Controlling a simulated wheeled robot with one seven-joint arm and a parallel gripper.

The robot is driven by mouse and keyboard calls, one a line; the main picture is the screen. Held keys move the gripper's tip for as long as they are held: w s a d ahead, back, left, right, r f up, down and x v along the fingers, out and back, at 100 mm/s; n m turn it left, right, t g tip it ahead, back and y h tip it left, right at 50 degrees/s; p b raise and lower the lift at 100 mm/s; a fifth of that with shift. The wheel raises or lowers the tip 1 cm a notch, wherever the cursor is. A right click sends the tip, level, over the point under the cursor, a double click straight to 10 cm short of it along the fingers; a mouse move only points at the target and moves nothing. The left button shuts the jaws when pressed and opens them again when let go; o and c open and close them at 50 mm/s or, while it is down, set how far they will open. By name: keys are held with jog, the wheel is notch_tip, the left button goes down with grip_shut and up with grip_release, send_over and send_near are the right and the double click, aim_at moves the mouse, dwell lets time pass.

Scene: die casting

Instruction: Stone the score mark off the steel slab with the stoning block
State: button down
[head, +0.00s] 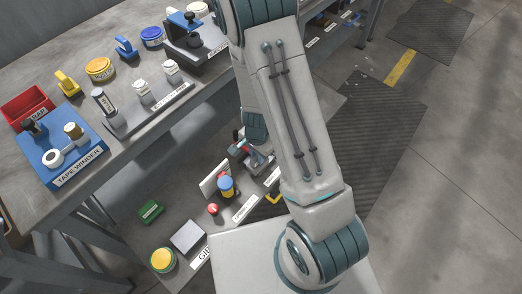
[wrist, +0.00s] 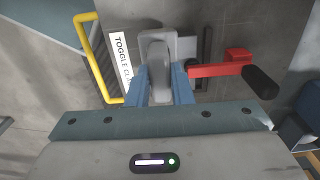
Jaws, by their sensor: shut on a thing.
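My gripper (wrist: 160,82) is shut on a grey rounded piece (wrist: 158,50) between its two blue fingers. I cannot tell whether this piece is part of the toggle clamp or a separate thing. A red lever with a black grip (wrist: 225,69) reaches out to the right beside it. A label starting "TOGGLE CLA" (wrist: 120,55) lies to the left. In the head view the red and grey clamp (head: 258,158) shows on the lower bench beside my arm, which hides the gripper. A pale flat square slab (head: 188,236) lies further forward on that bench. No score mark shows. I cannot identify the stoning block.
A yellow bar handle (wrist: 92,60) stands left of the gripper. On the lower bench are a green block (head: 151,211), a yellow-topped tin (head: 162,259) and a blue-and-yellow container (head: 226,186). The upper bench holds a blue tape winder (head: 60,160) and a red bin (head: 27,107).

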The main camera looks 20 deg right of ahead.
jog(key=shift+s+a, duration=0.4)
jog(key=shift+a, duration=0.15)
jog(key=shift+f, duration=0.1)
jog(key=shift+w+d+r, duration=0.1)
jog(key=shift+w+d, duration=0.75)
jog(key=shift+d, duration=0.3)
jog(key=shift+w+d+r, duration=0.1)
jog(key=shift+w+d, duration=0.75)
jog(key=shift+d, duration=0.3)
notch_tip(320, 180, up, 8)
jog(key=p, duration=0.6)
jog(key=shift+p, duration=0.35)
